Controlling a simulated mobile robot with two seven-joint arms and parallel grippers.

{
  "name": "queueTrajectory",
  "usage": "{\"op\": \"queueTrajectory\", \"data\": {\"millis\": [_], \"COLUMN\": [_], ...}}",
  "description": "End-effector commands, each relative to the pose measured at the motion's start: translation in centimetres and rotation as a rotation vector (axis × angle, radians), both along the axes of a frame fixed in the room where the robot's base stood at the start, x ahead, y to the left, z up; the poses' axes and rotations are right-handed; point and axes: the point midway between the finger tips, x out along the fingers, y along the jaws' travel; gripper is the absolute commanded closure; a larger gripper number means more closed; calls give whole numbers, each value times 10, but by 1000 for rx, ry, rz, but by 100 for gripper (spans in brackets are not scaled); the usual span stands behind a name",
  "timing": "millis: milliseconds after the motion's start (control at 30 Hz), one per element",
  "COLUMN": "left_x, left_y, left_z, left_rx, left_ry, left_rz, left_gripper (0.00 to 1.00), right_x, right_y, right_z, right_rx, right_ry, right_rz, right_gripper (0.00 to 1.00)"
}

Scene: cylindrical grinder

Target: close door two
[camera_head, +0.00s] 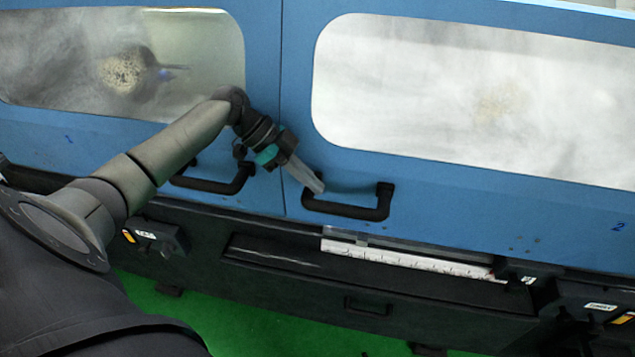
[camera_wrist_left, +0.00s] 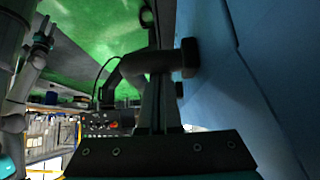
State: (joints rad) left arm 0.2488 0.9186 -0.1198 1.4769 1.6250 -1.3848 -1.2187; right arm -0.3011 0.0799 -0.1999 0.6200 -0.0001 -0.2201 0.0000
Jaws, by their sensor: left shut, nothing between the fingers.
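Door two (camera_head: 455,185) is the blue panel at the right in the head view, with a large cloudy window and a small "2" at its lower right. Its black handle (camera_head: 350,209) is a horizontal bar near the door's lower left corner. My left gripper (camera_head: 317,187) is shut and empty, with its fingertips at the left end of this handle; I cannot tell whether they touch. In the left wrist view, a dark handle (camera_wrist_left: 155,64) crosses by the fingers beside the blue door face (camera_wrist_left: 225,70).
Door one (camera_head: 130,150), marked "1", stands at the left with its own black handle (camera_head: 215,184). A narrow vertical seam divides the doors. Below runs a dark machine base (camera_head: 290,285) with a white ruler strip (camera_head: 410,260). Green floor (camera_head: 250,325) lies in front.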

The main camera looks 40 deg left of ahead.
Motion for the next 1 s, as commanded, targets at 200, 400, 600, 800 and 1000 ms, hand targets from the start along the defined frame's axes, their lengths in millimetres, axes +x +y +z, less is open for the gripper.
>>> {"op": "queueTrajectory", "data": {"millis": [200, 400, 600, 800, 1000], "left_x": [-1, -1, 6, 4, -8], "left_y": [4, 2, -19, -16, 10], "left_z": [-2, -1, 7, 26, 57], "left_rx": [10, 11, 5, 11, 7], "left_ry": [5, 6, 1, -3, 1], "left_rz": [3, 4, 5, 13, 13], "left_gripper": [100, 100, 100, 100, 100], "right_x": [0, 1, 1, 1, 3], "right_y": [0, 0, -1, -1, -3], "right_z": [0, 1, 16, 17, 10], "right_rx": [-1, -1, -1, -1, -3], "right_ry": [-1, -1, -1, -1, -4], "right_rz": [0, 0, 1, 1, 1], "right_gripper": [50, 50, 50, 50, 50]}}
